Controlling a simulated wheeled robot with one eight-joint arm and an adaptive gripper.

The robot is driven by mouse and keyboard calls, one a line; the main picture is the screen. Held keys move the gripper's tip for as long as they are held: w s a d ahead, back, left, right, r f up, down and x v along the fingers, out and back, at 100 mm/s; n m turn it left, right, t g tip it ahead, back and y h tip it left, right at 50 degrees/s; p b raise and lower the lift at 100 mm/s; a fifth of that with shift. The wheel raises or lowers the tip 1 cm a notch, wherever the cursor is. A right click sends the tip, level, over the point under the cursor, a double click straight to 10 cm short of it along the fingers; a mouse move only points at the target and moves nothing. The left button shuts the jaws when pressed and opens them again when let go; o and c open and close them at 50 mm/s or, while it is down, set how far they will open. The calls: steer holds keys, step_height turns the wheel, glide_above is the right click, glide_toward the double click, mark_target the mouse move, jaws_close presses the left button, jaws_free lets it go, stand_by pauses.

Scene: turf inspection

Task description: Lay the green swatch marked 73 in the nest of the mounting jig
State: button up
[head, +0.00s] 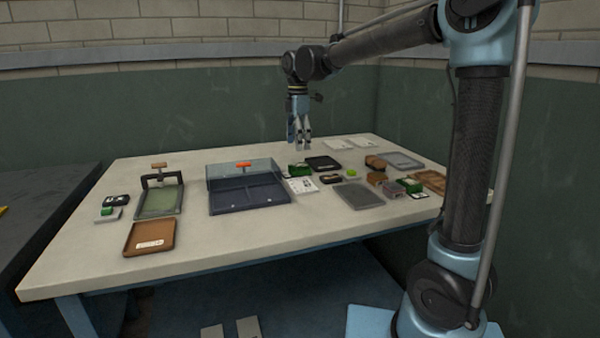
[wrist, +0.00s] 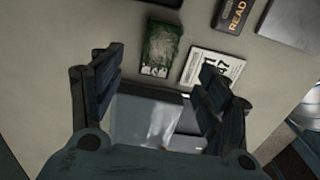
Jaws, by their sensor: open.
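My gripper (head: 299,147) hangs open and empty above the back middle of the table; its two fingers also show spread in the wrist view (wrist: 160,72). A dark green textured block (wrist: 161,48) lies on the table just beyond and between the fingertips, apart from them. It shows in the head view (head: 299,170) below my gripper. A white card with black figures (wrist: 212,67) lies to its right. No 73 can be read on any green piece. A green-bedded frame with an arched clamp and brown handle (head: 160,203) stands at left; I cannot tell whether it is the mounting jig.
A dark case with a clear raised lid (head: 250,203) stands mid-table, close to the green block. A brown tray (head: 149,238) lies front left. A grey tray (head: 361,196), a black tray (head: 323,163) and several small blocks crowd the right. The front middle strip is clear.

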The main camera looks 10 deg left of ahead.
mark_target(300, 165)
steer(key=shift+w+d+f, duration=0.1)
steer(key=shift+d+f, duration=0.05)
steer(key=shift+f, duration=3.9)
steer(key=c, duration=0.9)
step_height(300, 165, up, 10)
